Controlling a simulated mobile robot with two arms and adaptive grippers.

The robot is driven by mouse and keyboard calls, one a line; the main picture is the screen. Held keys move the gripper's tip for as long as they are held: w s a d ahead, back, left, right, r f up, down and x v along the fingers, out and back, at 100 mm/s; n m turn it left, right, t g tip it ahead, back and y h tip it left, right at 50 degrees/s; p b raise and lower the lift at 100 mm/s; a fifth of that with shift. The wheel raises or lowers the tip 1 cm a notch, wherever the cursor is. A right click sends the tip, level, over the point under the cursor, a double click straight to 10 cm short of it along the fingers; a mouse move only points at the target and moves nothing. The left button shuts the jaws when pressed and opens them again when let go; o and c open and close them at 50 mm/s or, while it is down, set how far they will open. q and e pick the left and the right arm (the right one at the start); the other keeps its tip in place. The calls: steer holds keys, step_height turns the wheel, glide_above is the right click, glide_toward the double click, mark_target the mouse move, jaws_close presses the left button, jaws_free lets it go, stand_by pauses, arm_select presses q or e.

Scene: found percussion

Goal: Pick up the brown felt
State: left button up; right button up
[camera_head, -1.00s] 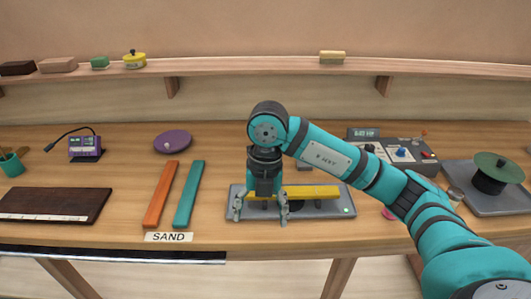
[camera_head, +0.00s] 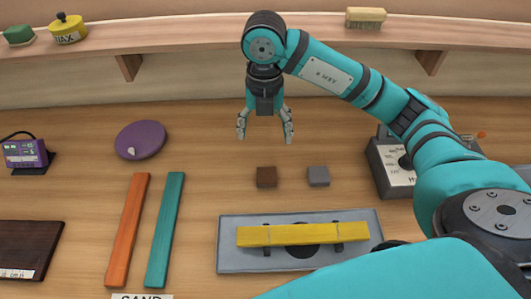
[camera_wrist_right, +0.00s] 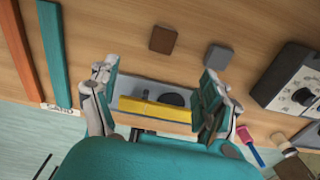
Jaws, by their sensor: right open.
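The brown felt (camera_head: 267,177) is a small dark brown block lying on the table, just behind the grey tray, with a similar grey block to its right. It also shows in the right wrist view (camera_wrist_right: 163,39), near the top middle, beyond the fingers. My right gripper (camera_head: 265,135) is open and empty. In the head view it appears above and slightly left of the brown felt, apart from it. In the right wrist view its two spread fingers (camera_wrist_right: 158,92) frame the tray. My left gripper is not in view.
The grey block (camera_head: 318,176) lies close beside the felt. A grey tray (camera_head: 230,257) with a yellow bar (camera_head: 302,234) stands in front. Orange (camera_head: 127,230) and teal (camera_head: 165,230) bars lie left. A control box (camera_head: 392,165) stands right. A shelf runs behind.

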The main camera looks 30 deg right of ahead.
steer(key=p, duration=0.2)
glide_above(267, 174)
steer(key=f, duration=1)
steer(key=shift+a+f, duration=0.35)
steer(key=shift+f, duration=0.6)
steer(key=shift+s+f, duration=0.1)
steer(key=shift+f, duration=0.2)
steer(key=f, duration=0.1)
steer(key=f+p, duration=0.2)
steer(key=shift+d+f, duration=0.3)
steer(key=shift+f, duration=0.5)
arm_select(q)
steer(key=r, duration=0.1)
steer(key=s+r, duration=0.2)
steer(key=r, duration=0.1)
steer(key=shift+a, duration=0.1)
arm_select(e)
steer(key=c, duration=1)
steer(key=shift+o, duration=0.2)
